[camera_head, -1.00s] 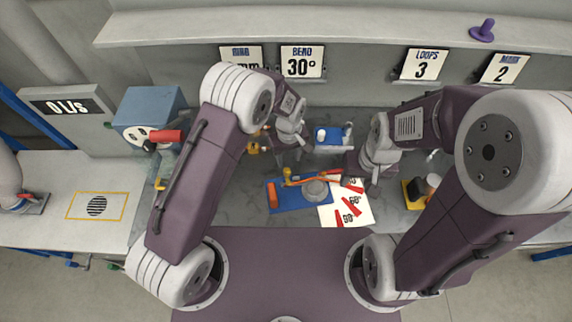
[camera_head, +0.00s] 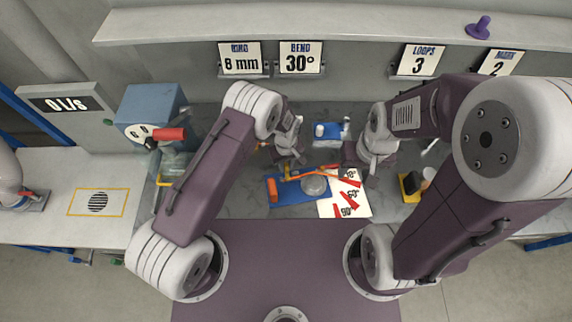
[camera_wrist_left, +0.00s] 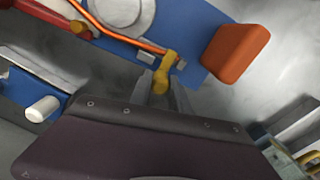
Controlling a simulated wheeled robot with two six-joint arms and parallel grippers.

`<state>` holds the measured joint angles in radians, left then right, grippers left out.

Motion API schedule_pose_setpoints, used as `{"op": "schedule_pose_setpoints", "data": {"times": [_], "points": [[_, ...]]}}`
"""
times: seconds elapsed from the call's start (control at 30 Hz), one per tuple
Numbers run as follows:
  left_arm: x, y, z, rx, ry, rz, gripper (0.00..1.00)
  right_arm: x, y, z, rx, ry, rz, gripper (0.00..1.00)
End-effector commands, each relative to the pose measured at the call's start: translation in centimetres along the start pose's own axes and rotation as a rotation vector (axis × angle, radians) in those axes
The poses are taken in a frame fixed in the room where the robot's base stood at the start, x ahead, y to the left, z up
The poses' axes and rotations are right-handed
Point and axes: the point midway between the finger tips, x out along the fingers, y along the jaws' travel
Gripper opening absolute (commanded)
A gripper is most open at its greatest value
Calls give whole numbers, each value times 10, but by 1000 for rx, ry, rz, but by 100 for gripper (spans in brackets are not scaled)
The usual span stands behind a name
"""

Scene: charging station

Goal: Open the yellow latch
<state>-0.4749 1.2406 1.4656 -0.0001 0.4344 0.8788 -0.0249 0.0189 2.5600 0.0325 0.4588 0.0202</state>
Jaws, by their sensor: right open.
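The yellow latch (camera_wrist_left: 166,72) sits by the end of an orange rod on the blue board (camera_wrist_left: 195,27) in the left wrist view. In the head view it shows small (camera_head: 287,171) just below my left gripper (camera_head: 292,161). In the left wrist view the left gripper's two fingers (camera_wrist_left: 164,80) lie either side of the latch, close to it. I cannot tell whether they press on it. My right gripper (camera_head: 366,168) is open, to the right of the board, and its fingertips are mostly hidden by its wrist.
The board also bears an orange block (camera_head: 272,190), a grey disc (camera_head: 314,186) and the orange rod (camera_wrist_left: 125,35). A white angle card (camera_head: 345,203) lies to its right. A blue block with a white cylinder (camera_head: 328,131) stands behind. A blue machine (camera_head: 150,108) with a red handle stands left.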

Motion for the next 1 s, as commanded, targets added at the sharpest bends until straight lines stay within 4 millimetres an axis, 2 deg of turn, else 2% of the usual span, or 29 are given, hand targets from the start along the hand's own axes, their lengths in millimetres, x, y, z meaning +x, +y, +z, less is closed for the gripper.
{"op": "schedule_pose_setpoints", "data": {"times": [0.47,1.0], "points": [[2,0,0,68,0,0,0,7,0,1,0,0,0,48],[2,0,0,531,0,0,0,36,1,4,0,0,0,48]]}}
